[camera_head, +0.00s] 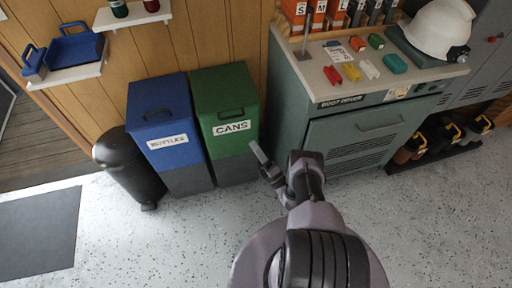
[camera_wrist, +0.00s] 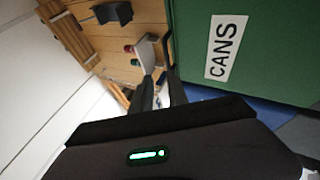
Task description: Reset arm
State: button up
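My gripper (camera_head: 262,158) is held out over the floor in front of the green cans bin (camera_head: 226,108), at the end of my arm reaching up from the bottom of the head view. In the wrist view its two dark fingers (camera_wrist: 160,88) stand a little apart with a narrow gap, and nothing shows between them. The green bin with its CANS label also fills the upper right of the wrist view (camera_wrist: 270,50). Whether the gripper touches the bin cannot be told, but it looks apart from it.
A blue bin (camera_head: 160,115) and a black pedal bin (camera_head: 128,165) stand left of the green bin. A grey-green cabinet (camera_head: 355,140) stands to the right, with small coloured items and a white helmet (camera_head: 440,28) on top. Boots (camera_head: 445,133) sit right of it.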

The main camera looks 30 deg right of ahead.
jog(key=shift+s+f, duration=0.15)
dwell(0.3)
jog(key=w+a+r+n+g+y, duration=0.4)
jog(key=a+r+n+g+y, duration=0.25)
jog(key=r+n+y, duration=0.35)
jog(key=w+a+r+n+g+y, duration=0.3)
jog(key=a+r+n+g+y, duration=0.3)
jog(key=r+n, duration=0.45)
jog(key=s+a+r+n+g+h, duration=0.2)
jog(key=s+a+r+n+g, duration=0.15)
jog(key=a+r+g, duration=0.2)
jog(key=s+a+r+n+g+h, duration=0.1)
jog(key=s+a+r+n+g, duration=0.3)
jog(key=r, duration=0.3)
jog(key=s+a+r+n+g+h, duration=0.35)
jog(key=s+r+n+h, duration=0.3)
jog(key=s, duration=0.25)
jog(key=s+d+r+n+t+h, duration=0.1)
jog(key=s+d+n+t+h, duration=0.1)
jog(key=s+n+t+h, duration=0.2)
jog(key=s+d+r+n+t+h, duration=0.2)
jog(key=s+n+t+h, duration=0.2)
jog(key=s, duration=0.6)
jog(key=shift+d+n, duration=0.4)
jog(key=shift+n, duration=0.85)
